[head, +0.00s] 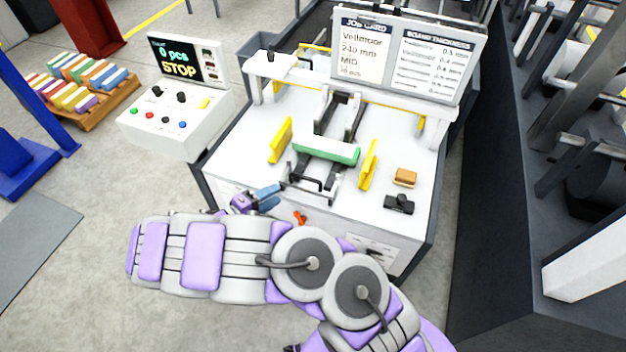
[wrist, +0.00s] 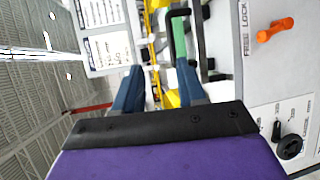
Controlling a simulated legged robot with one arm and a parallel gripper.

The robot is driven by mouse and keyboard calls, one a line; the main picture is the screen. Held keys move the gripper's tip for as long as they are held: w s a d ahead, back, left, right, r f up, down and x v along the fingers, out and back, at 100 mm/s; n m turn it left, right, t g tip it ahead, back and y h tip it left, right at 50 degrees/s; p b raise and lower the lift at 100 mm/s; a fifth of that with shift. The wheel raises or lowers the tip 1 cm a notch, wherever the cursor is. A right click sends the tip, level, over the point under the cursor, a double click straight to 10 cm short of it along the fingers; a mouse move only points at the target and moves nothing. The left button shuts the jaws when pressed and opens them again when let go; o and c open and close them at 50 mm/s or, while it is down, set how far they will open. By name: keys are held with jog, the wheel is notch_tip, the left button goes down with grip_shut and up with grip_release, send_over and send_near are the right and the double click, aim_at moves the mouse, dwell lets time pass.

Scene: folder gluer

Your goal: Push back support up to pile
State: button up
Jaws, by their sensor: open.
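A green pile (head: 326,149) lies across dark rails on the white machine top, between two upright yellow guides (head: 281,140) (head: 369,165). A black handle-like bar (head: 304,183) stands at the front of the rails, on my side of the pile; it appears to belong to the back support. My gripper (head: 263,197), with blue fingers, is open and empty near the front left edge of the top, apart from the bar. In the wrist view the open fingers (wrist: 158,88) partly cover the green pile (wrist: 180,38) and a yellow guide.
An orange lever (head: 300,217), marked FREE and LOCK in the wrist view (wrist: 275,30), is on the front panel. A tan block (head: 405,177) and a black item (head: 399,203) sit on the right. A control box (head: 175,120) showing STOP stands left. A job card (head: 405,55) rises behind.

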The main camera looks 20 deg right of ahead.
aim_at(309, 180)
jog(key=w+d+f+b, duration=0.1)
jog(key=w+d+f, duration=0.1)
jog(key=w+d, duration=0.2)
jog(key=w+d+f+t+b, duration=0.1)
jog(key=w+d+f, duration=0.2)
jog(key=d, duration=0.6)
jog(key=shift+w+n, duration=0.4)
jog(key=shift+w, duration=0.15)
jog(key=shift+d, duration=0.1)
jog(key=shift+c, duration=0.2)
grip_shut()
jog(key=shift+f, duration=0.1)
